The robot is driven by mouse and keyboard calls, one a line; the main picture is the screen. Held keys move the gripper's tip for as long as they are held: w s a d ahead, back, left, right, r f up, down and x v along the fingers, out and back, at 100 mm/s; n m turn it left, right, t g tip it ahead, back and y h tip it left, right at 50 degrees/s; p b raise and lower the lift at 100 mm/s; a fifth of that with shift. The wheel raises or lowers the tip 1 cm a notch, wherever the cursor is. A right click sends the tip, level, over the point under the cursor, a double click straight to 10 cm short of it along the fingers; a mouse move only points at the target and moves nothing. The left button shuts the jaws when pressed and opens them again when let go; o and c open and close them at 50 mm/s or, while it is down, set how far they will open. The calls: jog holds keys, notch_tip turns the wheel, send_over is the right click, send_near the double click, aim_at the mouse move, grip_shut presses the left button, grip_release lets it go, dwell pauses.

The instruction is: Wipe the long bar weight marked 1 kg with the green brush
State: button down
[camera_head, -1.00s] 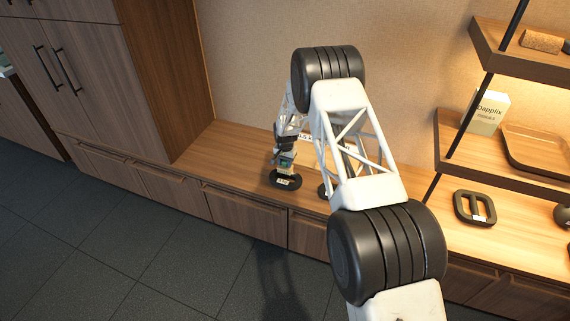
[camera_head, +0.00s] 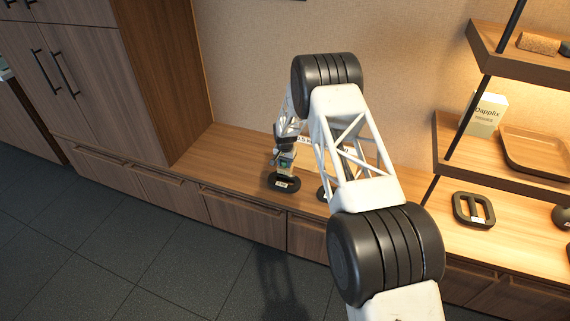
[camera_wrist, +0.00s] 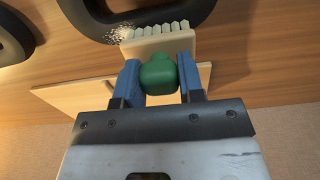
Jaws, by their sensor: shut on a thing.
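My gripper (camera_wrist: 158,64) has blue fingers shut on the green brush (camera_wrist: 159,76). The brush has a rounded green handle, a cream head and pale bristles. Its bristles point at a dark, thick-rimmed weight (camera_wrist: 196,14) and overlap its edge; whether they touch is unclear. White specks show on that weight beside the bristles. In the head view my gripper (camera_head: 286,162) is just above this dark weight (camera_head: 284,184), which lies on the wooden counter with a small white label. I cannot read its marking, and its shape is partly hidden.
Another dark weight (camera_head: 322,193) is mostly hidden behind my arm. A dark rounded-frame weight (camera_head: 473,209) lies to the right. White lettered signs (camera_head: 302,139) stand behind. Shelves at right hold a box (camera_head: 487,114) and a tray (camera_head: 540,150). The counter left of the gripper is clear.

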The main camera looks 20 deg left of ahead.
jog(key=shift+s, duration=0.15)
jog(key=shift+s+f, duration=0.2)
jog(key=shift+s, duration=0.55)
jog(key=shift+s, duration=0.15)
jog(key=shift+s, duration=0.7)
jog(key=shift+r, duration=0.15)
notch_tip(320, 180, up, 6)
dwell(0.7)
jog(key=shift+w, duration=0.15)
